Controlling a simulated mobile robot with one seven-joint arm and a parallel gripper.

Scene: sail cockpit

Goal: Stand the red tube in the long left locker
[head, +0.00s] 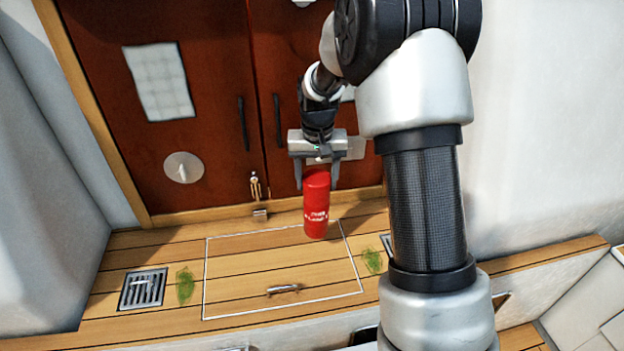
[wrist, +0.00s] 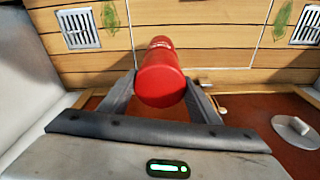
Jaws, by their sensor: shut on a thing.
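The red tube (head: 316,208) is upright in the head view, with white lettering on its lower side. My gripper (head: 316,183) is shut on its upper part, one finger on each side. The tube's lower end appears over the far right part of a white-outlined wooden lid (head: 250,262); whether it touches the wood I cannot tell. The lid lies shut, with a metal handle (head: 283,289) near its front edge. I cannot tell whether this lid belongs to the long left locker. In the wrist view, the tube's round red end (wrist: 160,84) shows between the fingers.
Dark red double doors (head: 195,95) stand behind the wooden seat, with a round white knob plate (head: 183,168) and a brass latch (head: 256,187). A drain grate (head: 143,290) and green smudges (head: 185,285) flank the lid. A grey wall (head: 45,200) bounds the left.

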